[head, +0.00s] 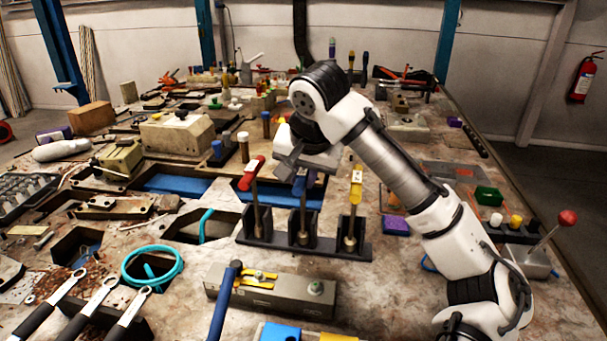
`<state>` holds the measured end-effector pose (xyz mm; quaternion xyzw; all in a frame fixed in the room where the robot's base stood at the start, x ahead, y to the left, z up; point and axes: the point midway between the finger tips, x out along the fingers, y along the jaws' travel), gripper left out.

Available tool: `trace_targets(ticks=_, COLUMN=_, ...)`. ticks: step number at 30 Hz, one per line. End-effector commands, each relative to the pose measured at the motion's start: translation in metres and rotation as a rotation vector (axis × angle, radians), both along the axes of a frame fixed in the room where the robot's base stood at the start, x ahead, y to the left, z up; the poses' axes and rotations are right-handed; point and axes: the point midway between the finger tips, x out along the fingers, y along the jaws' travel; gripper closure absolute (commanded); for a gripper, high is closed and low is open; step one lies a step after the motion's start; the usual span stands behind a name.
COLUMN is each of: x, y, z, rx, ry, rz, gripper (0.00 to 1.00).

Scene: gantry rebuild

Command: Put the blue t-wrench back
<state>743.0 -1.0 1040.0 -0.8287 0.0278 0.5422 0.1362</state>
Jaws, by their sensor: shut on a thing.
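My gripper (299,170) points down at the middle of a black rack (332,250) and is shut on the blue t-wrench (299,187). Only a bit of the blue handle shows below my gripper. The wrench's shaft is upright and its lower end shows at the rack's middle slot; I cannot tell whether it is fully seated. A red-handled t-wrench (251,174) stands in the left slot, and a yellow-handled one (356,182) stands in the right slot. My gripper and wrist hide part of the area behind the blue handle.
A grey block with yellow clamps (290,287) and a blue-handled tool (222,305) lie in front of the rack. A purple block (395,225) is to the right. A teal ring (152,264) lies at the left. The bench is crowded behind.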

Motion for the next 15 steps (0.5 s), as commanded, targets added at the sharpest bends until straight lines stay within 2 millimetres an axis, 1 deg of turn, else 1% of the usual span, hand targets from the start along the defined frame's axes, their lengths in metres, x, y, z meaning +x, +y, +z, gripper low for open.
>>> trace_targets(ticks=3, x=0.0001, y=-0.0001, z=0.0008, rx=0.0, ry=-0.001, rz=0.0, gripper=1.0)
trace_targets(ticks=4, x=0.0001, y=0.0, z=0.0008, rx=0.0, ry=-0.001, rz=0.0, gripper=0.79)
trace_targets(ticks=9, x=0.0001, y=-0.0001, z=0.0008, rx=0.0, ry=-0.001, rz=0.0, gripper=0.57)
trace_targets(ticks=15, x=0.0001, y=-0.0001, z=0.0006, rx=0.0, ry=-0.001, rz=0.0, gripper=0.56)
